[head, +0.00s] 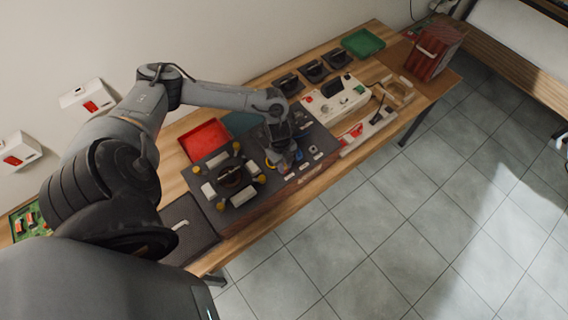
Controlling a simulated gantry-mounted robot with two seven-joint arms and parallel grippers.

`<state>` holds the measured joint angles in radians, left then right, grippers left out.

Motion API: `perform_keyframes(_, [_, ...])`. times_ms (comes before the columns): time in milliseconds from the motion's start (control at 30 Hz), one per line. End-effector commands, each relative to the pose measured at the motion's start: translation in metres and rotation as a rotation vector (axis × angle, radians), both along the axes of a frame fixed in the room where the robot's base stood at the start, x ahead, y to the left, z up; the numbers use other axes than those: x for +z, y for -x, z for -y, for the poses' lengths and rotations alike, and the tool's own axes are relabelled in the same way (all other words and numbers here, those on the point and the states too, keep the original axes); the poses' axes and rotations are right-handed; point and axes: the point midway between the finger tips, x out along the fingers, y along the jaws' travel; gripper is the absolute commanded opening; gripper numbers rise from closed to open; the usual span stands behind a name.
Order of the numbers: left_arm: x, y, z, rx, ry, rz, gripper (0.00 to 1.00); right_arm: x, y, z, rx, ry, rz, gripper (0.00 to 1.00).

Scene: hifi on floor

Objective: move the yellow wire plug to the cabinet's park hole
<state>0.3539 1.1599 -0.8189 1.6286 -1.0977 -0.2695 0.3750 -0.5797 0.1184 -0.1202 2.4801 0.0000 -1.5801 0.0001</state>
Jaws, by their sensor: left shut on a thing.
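My left gripper (283,160) reaches down over the dark panel of the cabinet (318,140) in the middle of the bench. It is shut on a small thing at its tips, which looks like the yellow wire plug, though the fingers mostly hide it. Small bits of yellow and blue show around the fingertips. White labels lie on the panel to the right of the gripper. The park hole cannot be made out at this size. My right gripper is not in view.
A dark board with yellow knobs and white blocks (214,191) lies left of the gripper. A red tray (205,139) is behind it. A white instrument box (336,99), black switch units (314,71), a green tray (362,43) and a red box (433,51) stand farther right.

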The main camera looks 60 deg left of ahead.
Motion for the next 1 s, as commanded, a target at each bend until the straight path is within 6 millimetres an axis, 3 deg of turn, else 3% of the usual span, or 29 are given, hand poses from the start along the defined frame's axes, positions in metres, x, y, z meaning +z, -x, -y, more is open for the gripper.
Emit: perform_keyframes(1000, [0.0089, 0.0, 0.0001, 0.0, 0.0, 0.0, 0.0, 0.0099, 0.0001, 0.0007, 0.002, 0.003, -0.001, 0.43])
